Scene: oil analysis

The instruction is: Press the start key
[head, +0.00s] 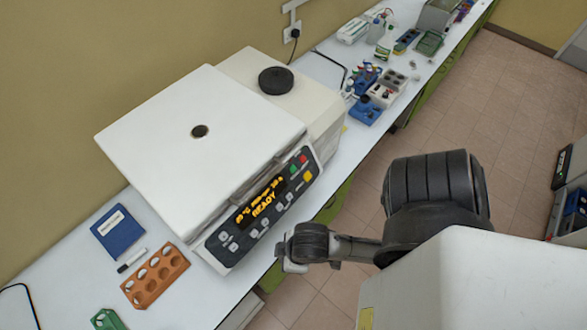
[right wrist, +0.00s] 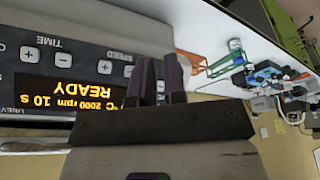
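The start key is most likely the green key (head: 307,175) at the right end of the control panel on the white centrifuge (head: 200,130). Its lettering is too small to read. The amber display (head: 262,198) reads READY, and shows upside down in the right wrist view (right wrist: 70,92). My right gripper (head: 290,266) is in front of the panel's lower edge, to the lower left of the green key and apart from it. In the right wrist view its dark fingers (right wrist: 160,80) are close together with nothing seen between them. My left gripper is not in view.
Red (head: 302,158) and yellow (head: 293,168) keys sit close to the green one. The centrifuge's lid is closed. An orange rack (head: 155,275), a marker (head: 132,260) and a blue notebook (head: 118,232) lie left of it. Open floor (head: 350,205) lies beyond the bench edge.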

